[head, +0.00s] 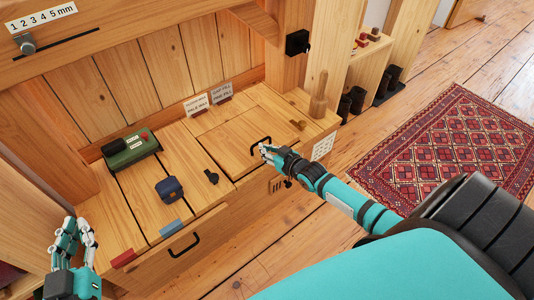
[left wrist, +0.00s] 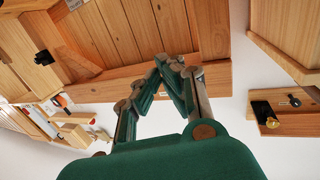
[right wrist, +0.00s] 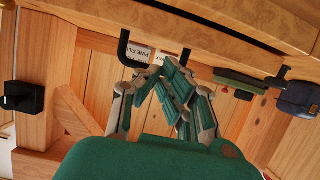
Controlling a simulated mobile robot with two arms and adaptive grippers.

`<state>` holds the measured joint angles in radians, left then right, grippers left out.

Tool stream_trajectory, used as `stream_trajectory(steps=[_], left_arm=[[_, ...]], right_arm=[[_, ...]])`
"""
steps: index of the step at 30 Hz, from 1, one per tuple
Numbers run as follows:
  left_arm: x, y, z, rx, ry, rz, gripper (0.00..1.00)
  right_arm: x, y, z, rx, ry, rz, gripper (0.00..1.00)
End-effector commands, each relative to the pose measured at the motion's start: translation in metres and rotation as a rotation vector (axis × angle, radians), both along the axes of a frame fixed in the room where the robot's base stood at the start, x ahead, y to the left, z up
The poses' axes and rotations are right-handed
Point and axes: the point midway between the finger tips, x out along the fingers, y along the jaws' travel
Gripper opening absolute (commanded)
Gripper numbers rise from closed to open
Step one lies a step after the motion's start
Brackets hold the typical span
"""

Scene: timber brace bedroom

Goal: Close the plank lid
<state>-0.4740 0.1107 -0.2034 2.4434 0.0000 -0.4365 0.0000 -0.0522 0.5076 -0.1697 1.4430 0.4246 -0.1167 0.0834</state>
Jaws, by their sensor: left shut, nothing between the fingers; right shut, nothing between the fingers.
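The plank lid (head: 228,133) is a pale wooden panel at the right part of the bench top in the head view. It looks flat or nearly flat; I cannot tell whether it is fully down. Its black bar handle (head: 260,141) is near its front edge and also shows in the right wrist view (right wrist: 126,50). My right gripper (head: 265,151) is shut and empty, close beside the handle; contact is unclear. It also shows in the right wrist view (right wrist: 170,70). My left gripper (head: 77,232) is shut and empty at the bench's left front.
A green box (head: 131,149), a dark blue block (head: 169,188) and a small black piece (head: 211,177) sit on the bench left of the lid. A wooden mallet (head: 319,98) stands at the right end. A drawer handle (head: 183,246) projects in front. A red rug lies right.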

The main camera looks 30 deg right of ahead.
Motion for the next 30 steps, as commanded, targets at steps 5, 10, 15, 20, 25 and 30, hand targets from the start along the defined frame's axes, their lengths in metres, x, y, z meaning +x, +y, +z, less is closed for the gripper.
stream_trajectory(steps=[5,10,15,20,25,30], left_arm=[[0.001,-0.002,0.014,-0.020,-0.078,-0.005,0.00],[0.002,-0.003,0.017,-0.024,-0.091,-0.005,0.00],[0.002,-0.003,0.017,-0.023,-0.090,-0.005,0.00],[0.002,-0.004,0.023,-0.035,-0.134,-0.008,0.00],[0.001,-0.005,0.033,-0.048,-0.183,-0.011,0.00],[0.001,-0.005,0.033,-0.047,-0.181,-0.011,0.00]], right_arm=[[-0.001,0.000,-0.007,0.000,0.000,0.000,0.00],[-0.001,0.000,-0.007,0.000,0.000,0.000,0.00],[-0.001,0.000,-0.007,0.000,0.000,0.000,0.00],[-0.003,0.000,-0.019,0.000,0.002,0.000,0.00],[-0.005,0.000,-0.027,0.000,-0.001,0.000,0.00],[-0.005,0.000,-0.027,0.000,0.000,0.000,0.00]])
